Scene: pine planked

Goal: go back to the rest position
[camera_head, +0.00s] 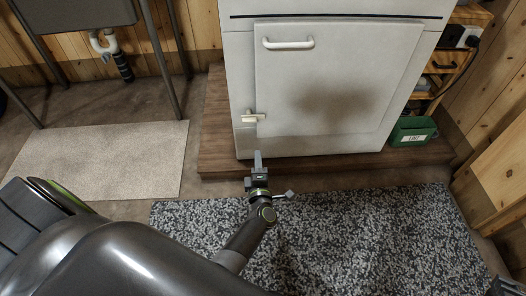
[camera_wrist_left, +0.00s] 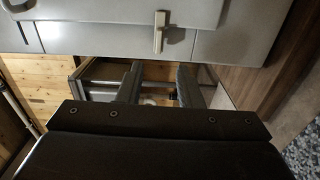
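My left gripper (camera_head: 258,165) is in front of the white cabinet, low and near the left side of its door, apart from it as far as I can see. In the left wrist view its two fingers (camera_wrist_left: 160,88) stand apart with nothing held between them. The white door (camera_head: 330,85) is shut. It has a bar handle (camera_head: 288,44) at the top and a small pale latch (camera_head: 252,118) at its left edge. The latch also shows in the left wrist view (camera_wrist_left: 159,32). A dark piece at the bottom right corner of the head view may be my right gripper (camera_head: 505,287); its fingers cannot be made out.
The cabinet stands on a low wooden plinth (camera_head: 218,150). A speckled grey rug (camera_head: 350,235) and a pale mat (camera_head: 110,160) lie on the floor. A green box (camera_head: 412,131) sits right of the cabinet, below wooden shelves. Metal legs (camera_head: 160,55) stand at the left.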

